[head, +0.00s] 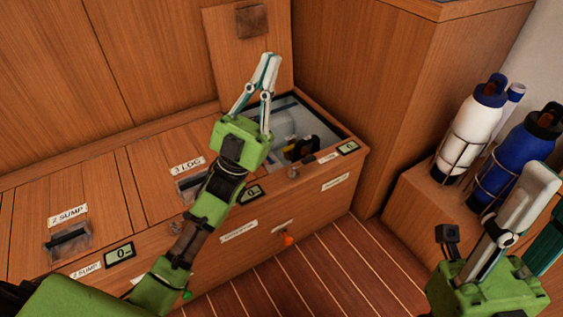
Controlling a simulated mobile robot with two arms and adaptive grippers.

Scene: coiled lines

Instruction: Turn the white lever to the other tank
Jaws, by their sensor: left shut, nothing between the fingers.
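My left gripper (268,60) is shut and empty, its fingertips pointing up in front of the raised wooden lid (217,40). It is at the left side of an open compartment (318,110) in the wooden bench. Inside are pale grey or white parts and a dark part with some yellow (306,148). I cannot make out a white lever among them; my gripper hides the compartment's left part. My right gripper (545,195) is at the lower right, in front of the bottles, cut off by the picture edge, so its opening is unclear.
A white bottle (472,125) and a blue bottle (517,160) stand in wire holders on a wooden ledge at the right. Closed lids labelled "2 SUMP" (67,216) and "3 LOG" (187,165) lie to the left.

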